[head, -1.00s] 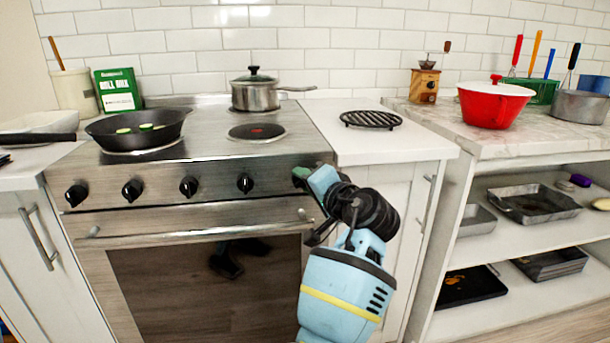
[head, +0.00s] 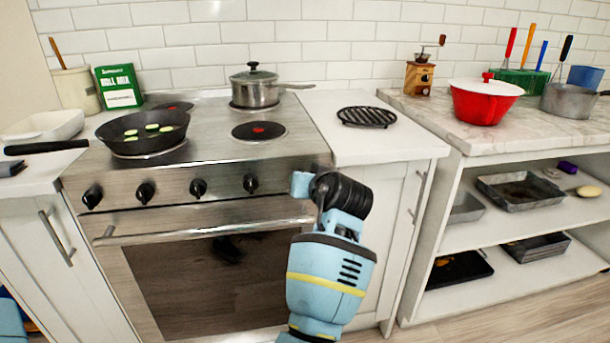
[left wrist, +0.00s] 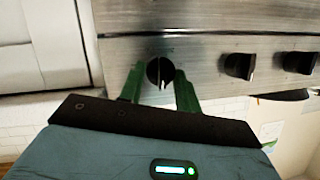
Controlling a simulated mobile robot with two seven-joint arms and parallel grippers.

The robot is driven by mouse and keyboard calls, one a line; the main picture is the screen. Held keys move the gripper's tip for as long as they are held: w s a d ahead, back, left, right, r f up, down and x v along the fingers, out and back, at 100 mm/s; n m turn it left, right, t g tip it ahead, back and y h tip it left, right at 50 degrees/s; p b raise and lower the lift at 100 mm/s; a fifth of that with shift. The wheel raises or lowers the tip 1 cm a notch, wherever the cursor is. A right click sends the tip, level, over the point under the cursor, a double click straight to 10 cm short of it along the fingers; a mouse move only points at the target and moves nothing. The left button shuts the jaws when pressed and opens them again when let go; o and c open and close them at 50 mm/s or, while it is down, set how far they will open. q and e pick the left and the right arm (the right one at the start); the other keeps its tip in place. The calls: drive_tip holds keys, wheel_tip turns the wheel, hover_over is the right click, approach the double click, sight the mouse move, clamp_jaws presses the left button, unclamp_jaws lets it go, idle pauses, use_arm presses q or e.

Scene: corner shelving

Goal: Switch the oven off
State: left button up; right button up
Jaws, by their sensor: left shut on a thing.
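The steel oven (head: 190,232) has a row of black knobs along its front panel, such as the knob (head: 250,183) nearest my arm. My left gripper (head: 302,184) is at the right end of this panel, and my arm hides its fingers in the head view. In the left wrist view, the green fingers of my left gripper (left wrist: 160,82) stand on either side of the end knob (left wrist: 160,71) and are shut on it. A pale line shows on this knob. My right gripper is not in view.
A frying pan (head: 142,140) with green slices and a lidded pot (head: 254,92) stand on the stovetop. The oven door handle (head: 205,231) runs below the knobs. A black trivet (head: 366,117) lies on the right counter, beside open shelves (head: 530,213).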

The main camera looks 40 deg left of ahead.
use_arm(q)
drive_tip(key=shift+n, duration=0.3)
idle(0.4)
drive_tip(key=o, duration=1)
drive_tip(key=shift+a, duration=0.1)
drive_tip(key=shift+s+p, duration=0.1)
drive_tip(key=shift+p, duration=0.3)
